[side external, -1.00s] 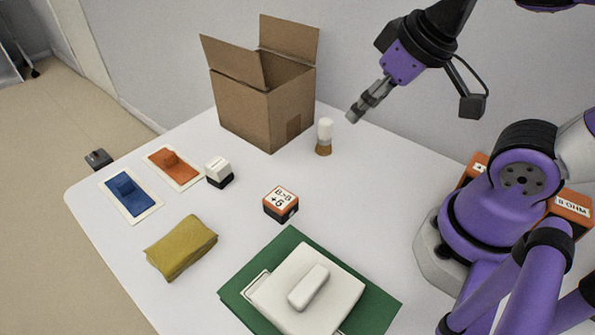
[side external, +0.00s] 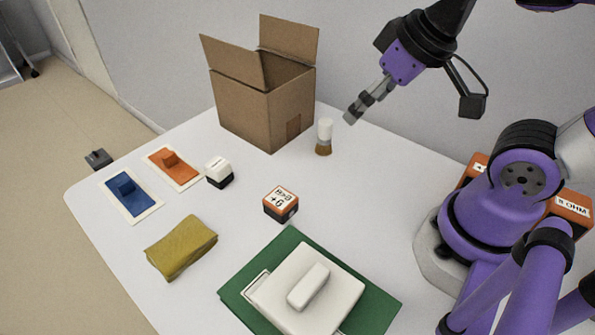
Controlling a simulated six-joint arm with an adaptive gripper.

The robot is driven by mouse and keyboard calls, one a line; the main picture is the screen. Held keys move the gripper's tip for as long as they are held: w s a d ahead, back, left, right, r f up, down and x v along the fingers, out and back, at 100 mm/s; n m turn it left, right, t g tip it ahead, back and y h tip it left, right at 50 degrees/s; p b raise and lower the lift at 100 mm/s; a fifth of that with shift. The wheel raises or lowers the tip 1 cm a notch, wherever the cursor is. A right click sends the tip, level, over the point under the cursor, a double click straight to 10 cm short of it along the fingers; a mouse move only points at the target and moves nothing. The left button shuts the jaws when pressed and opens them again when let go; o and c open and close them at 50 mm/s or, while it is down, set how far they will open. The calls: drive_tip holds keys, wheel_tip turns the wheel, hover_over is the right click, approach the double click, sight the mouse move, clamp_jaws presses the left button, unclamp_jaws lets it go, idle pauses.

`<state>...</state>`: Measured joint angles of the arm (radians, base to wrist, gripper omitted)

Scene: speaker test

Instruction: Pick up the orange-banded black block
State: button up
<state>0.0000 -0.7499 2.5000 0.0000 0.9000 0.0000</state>
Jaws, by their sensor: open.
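A black block with an orange band and a white lettered top (side external: 281,204) sits on the white table near its middle. Two more black blocks with orange bands, one at the back (side external: 476,166) and one at the right (side external: 568,210), stand partly hidden behind my arm. My gripper (side external: 349,117) is open and empty. It is in the air at upper right of the middle block, clear of it, with its fingers pointing down and left.
An open cardboard box (side external: 250,105) stands at the back. A brush (side external: 324,137) stands near it. A white-topped black block (side external: 219,172), orange tray (side external: 180,178), blue tray (side external: 138,205), folded yellow cloth (side external: 181,246) and green mat (side external: 240,298) with white items lie around the middle block.

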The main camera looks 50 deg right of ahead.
drive_tip(key=g, duration=0.6)
hover_over(280, 198)
wheel_tip(280, 198, down, 11)
drive_tip(key=shift+w+f, duration=0.1)
drive_tip(key=shift+f, duration=0.05)
wheel_tip(280, 198, down, 6)
drive_tip(key=shift+r, duration=0.1)
drive_tip(key=c, duration=1.3)
